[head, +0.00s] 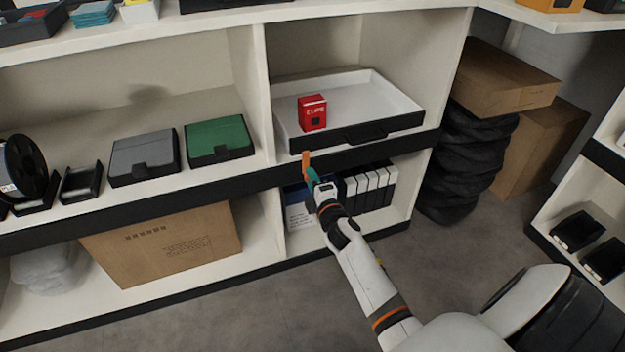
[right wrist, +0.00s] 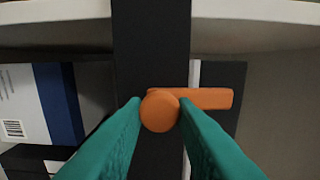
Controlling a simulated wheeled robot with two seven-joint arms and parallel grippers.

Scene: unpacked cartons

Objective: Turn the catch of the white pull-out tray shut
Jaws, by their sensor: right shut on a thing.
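The white pull-out tray (head: 385,92) sits in the upper right shelf bay, with a black front and handle. A red box (head: 312,113) stands in it at the left. The orange catch (head: 306,160) is on the black shelf edge below the tray's front left part; its bar points up in the head view. In the right wrist view, the catch's bar (right wrist: 212,98) reaches right from a round orange knob (right wrist: 160,111). My right gripper (right wrist: 160,118) has its teal fingers shut on the knob; it also shows in the head view (head: 311,177). My left gripper is out of view.
Binders or boxes (head: 372,188) stand in the bay below the tray. A green box (head: 218,140) and a grey box (head: 143,158) stand on the shelf to the left. Cartons (head: 505,80) and black stacked things (head: 460,160) stand right of the shelf. Grey floor lies in front.

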